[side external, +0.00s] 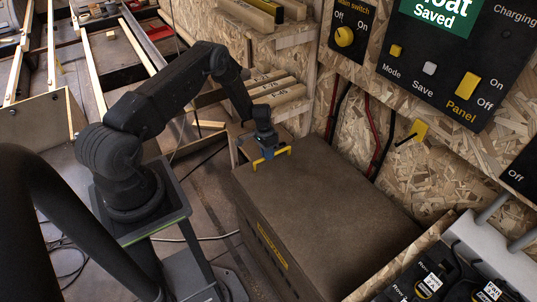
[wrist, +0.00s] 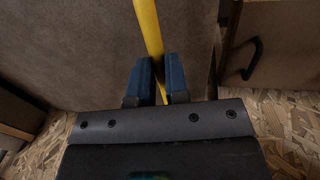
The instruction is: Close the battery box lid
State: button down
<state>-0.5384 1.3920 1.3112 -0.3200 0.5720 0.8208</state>
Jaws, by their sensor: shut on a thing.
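The battery box (side external: 285,255) is a large brown box against the chipboard wall, with a yellow label on its front side. Its brown lid (side external: 325,195) lies flat over the box in the side view; I cannot tell whether a small gap remains. A yellow handle (side external: 287,151) stands at the lid's far left end. My gripper (side external: 268,153) is at this handle with its blue fingers. In the wrist view, the fingers of my gripper (wrist: 159,80) are shut on the yellow handle (wrist: 149,28), one finger on each side. The lid surface (wrist: 80,45) fills the upper left there.
A switch panel (side external: 455,50) with yellow knobs hangs on the chipboard wall above. Red and black cables (side external: 375,130) run down the wall behind the box. Stacked wooden pieces (side external: 275,95) lie on a shelf behind my gripper. A unit with black parts (side external: 430,280) stands at the lower right.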

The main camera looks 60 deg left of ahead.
jog(key=shift+a, duration=0.4)
jog(key=c, duration=1.3)
grip_release()
jog(key=shift+c, duration=0.2)
jog(key=shift+o, duration=1.1)
jog(key=shift+d, duration=0.1)
jog(key=shift+r, duration=0.1)
jog(key=v, duration=1.3)
jog(key=shift+r, duration=0.35)
